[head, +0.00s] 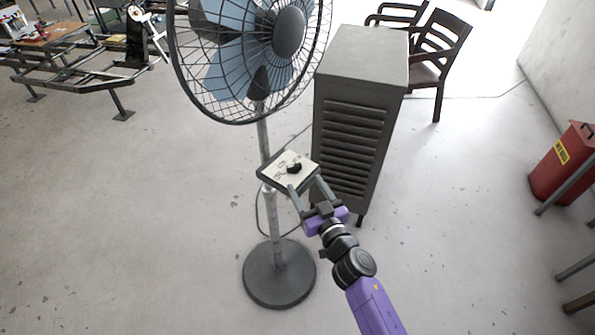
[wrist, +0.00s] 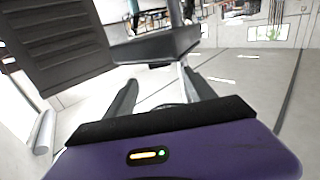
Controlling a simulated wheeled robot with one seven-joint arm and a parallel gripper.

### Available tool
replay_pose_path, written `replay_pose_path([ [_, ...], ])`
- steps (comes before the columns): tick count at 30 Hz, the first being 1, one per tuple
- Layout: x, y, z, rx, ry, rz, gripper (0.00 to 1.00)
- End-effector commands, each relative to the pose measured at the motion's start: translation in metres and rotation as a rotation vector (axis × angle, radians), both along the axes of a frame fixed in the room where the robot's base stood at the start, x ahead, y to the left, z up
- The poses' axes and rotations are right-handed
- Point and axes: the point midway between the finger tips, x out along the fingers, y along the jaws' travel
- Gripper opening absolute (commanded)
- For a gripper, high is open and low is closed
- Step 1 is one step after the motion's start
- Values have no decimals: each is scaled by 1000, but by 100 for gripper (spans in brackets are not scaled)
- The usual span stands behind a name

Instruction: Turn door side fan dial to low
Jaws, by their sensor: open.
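The pedestal fan (head: 287,32) stands on a round dark base (head: 279,273) at the centre of the head view. Its control box has a pale panel (head: 283,162) with a black dial (head: 294,168) on it. The dial's setting is too small to read. My gripper (head: 303,184) is open, with its two fingers at the near edge of the control box, close to the dial. In the wrist view the dark control box (wrist: 157,46) lies just beyond the open fingers (wrist: 160,92). The dial is hidden there.
A grey louvred cabinet (head: 360,70) stands close to the right of the control box and my gripper. Dark chairs (head: 440,50) are behind it. A red bin (head: 563,165) is at far right. A metal frame (head: 85,70) is at upper left. The left floor is clear.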

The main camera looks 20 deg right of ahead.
Motion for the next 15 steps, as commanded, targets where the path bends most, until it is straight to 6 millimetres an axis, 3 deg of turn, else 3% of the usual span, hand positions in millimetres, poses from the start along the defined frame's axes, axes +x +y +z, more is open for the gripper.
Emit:
replay_pose_path([
  [9,48,4,-2,0,-2,0,64],
  [15,63,5,-2,0,0,1,64],
])
